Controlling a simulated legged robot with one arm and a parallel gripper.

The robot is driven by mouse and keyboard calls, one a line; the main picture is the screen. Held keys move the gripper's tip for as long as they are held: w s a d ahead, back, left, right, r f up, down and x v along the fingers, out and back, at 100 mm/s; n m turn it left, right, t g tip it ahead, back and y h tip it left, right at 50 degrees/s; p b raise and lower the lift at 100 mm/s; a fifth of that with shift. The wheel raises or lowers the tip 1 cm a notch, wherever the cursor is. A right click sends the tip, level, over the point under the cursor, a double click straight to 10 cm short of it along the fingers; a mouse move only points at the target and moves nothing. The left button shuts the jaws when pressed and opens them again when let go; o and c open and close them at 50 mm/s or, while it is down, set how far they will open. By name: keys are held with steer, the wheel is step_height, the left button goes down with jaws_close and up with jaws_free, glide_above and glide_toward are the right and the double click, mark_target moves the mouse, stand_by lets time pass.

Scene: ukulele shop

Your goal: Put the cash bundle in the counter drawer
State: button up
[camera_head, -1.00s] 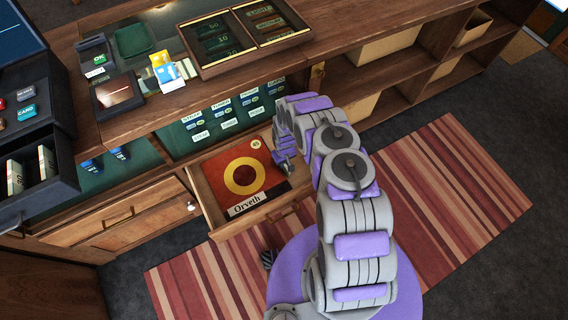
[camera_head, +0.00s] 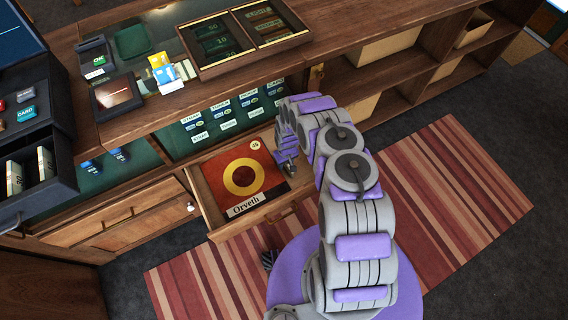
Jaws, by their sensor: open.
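The counter drawer (camera_head: 217,222) is pulled open below the counter. A red and dark square sleeve with a yellow ring, marked "Orveth" (camera_head: 270,178), lies in it. My gripper (camera_head: 289,167) is open at the drawer's right side, beside the sleeve's upper right corner; its fingertips are small and partly hidden. I cannot make out a cash bundle in or under the gripper. Cream note-like stacks (camera_head: 15,178) stand in the black till at the left, one marked "20"; I cannot tell whether one is the cash bundle.
A glass-topped wooden case (camera_head: 205,72) with notes inside, a card stand (camera_head: 165,72), a card terminal (camera_head: 95,57) and a dark framed pad (camera_head: 118,97) sit on the counter (camera_head: 150,113). Open shelves (camera_head: 425,77) run right.

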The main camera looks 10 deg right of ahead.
step_height(320, 180, up, 10)
steer(key=p, duration=0.3)
step_height(320, 180, up, 19)
steer(key=m+h, duration=0.1)
glide_above(285, 168)
steer(key=d, duration=0.5)
steer(key=s+d+r+m, duration=0.1)
steer(key=s+r, duration=0.3)
steer(key=r, duration=0.5)
steer(key=s+d+r+m, duration=0.1)
steer(key=s+r, duration=0.3)
steer(key=r, duration=0.5)
steer(key=s+a+r+g, duration=0.1)
steer(key=s+a+r, duration=0.1)
steer(key=s+r, duration=1.1)
steer(key=s+a+r, duration=0.2)
steer(key=s+r, duration=0.1)
steer(key=s, duration=1.4)
steer(key=shift+s+r+m+g+y, duration=0.2)
steer(key=shift+s+m+g+y, duration=0.1)
steer(key=shift+g+y, duration=0.1)
